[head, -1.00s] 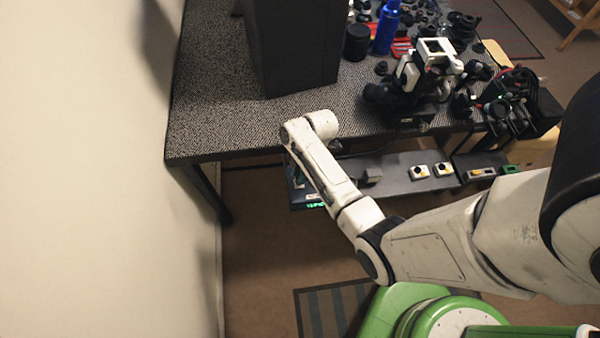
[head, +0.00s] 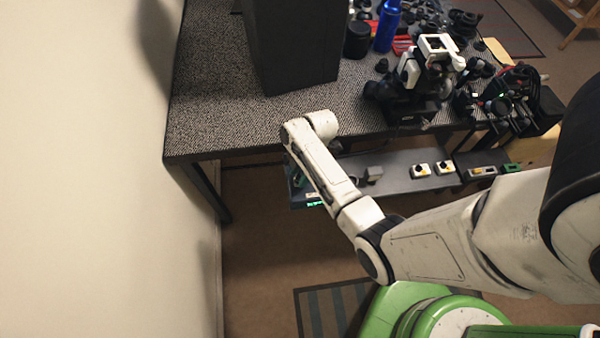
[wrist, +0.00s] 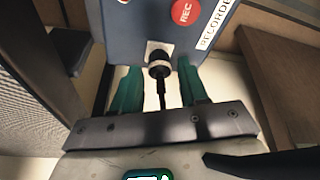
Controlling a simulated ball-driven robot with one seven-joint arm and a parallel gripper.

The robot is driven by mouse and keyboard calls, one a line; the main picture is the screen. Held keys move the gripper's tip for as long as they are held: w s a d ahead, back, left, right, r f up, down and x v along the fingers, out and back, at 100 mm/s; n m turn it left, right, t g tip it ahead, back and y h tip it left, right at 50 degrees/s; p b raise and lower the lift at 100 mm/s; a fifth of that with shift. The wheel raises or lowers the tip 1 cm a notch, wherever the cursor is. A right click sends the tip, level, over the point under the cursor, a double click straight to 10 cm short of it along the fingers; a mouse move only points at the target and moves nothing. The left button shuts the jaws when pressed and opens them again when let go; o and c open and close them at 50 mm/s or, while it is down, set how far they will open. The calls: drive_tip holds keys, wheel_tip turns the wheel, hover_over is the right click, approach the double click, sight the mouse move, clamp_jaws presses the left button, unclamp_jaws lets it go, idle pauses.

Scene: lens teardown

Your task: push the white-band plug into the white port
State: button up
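In the wrist view, a black plug (wrist: 158,69) with a pale ring stands at the white port (wrist: 151,46) on a blue-grey recorder box (wrist: 140,18). Its front end is at the port, and I cannot tell how deep it sits. Its thin black cable (wrist: 162,97) runs back toward my gripper. My gripper (wrist: 158,80) is open, with one teal finger on each side of the plug and a visible gap to both. In the head view my own arm hides the plug and the port.
The box carries a red REC button (wrist: 185,11) and a RECORDER label (wrist: 214,24). A brown wooden surface (wrist: 280,75) is at right. In the head view, a low shelf (head: 398,180) holds small boxes beneath the cluttered textured table (head: 220,115).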

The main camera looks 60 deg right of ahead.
drive_tip(key=shift+o, duration=1)
drive_tip(key=v, duration=1)
drive_tip(key=shift+r, duration=0.4)
drive_tip(key=s+a+r+m+h, duration=0.1)
drive_tip(key=s+a+r+m, duration=0.1)
drive_tip(key=s+a+m, duration=0.4)
drive_tip(key=s+a+r+m+h, duration=0.2)
drive_tip(key=s+a+m, duration=0.4)
drive_tip(key=a, duration=0.2)
drive_tip(key=shift+r+m+g, duration=0.3)
drive_tip(key=shift+m, duration=0.1)
drive_tip(key=shift+s, duration=0.15)
